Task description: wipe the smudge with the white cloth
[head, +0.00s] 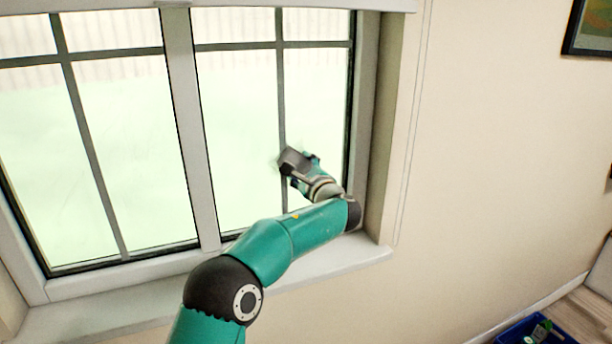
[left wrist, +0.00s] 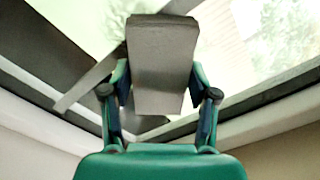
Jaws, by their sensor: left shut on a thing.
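The cloth is a folded block that looks grey in this light; it shows in the head view (head: 293,159) and large in the left wrist view (left wrist: 162,60). My left gripper (head: 303,166) is shut on it, with one finger on each side of the block in the left wrist view (left wrist: 160,88). The cloth is at the right-hand window pane, by the dark vertical bar; I cannot tell whether it touches the glass. A faint darker patch, perhaps the smudge (head: 273,161), shows on the pane just left of the cloth. My right gripper is not in view.
The window frame (head: 190,120) and the pale sill (head: 330,262) border the panes, with the sill under my left arm. Bare wall (head: 490,150) is on the right, with a dark-framed picture (head: 590,30). A blue crate (head: 512,330) with items is at the lower right.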

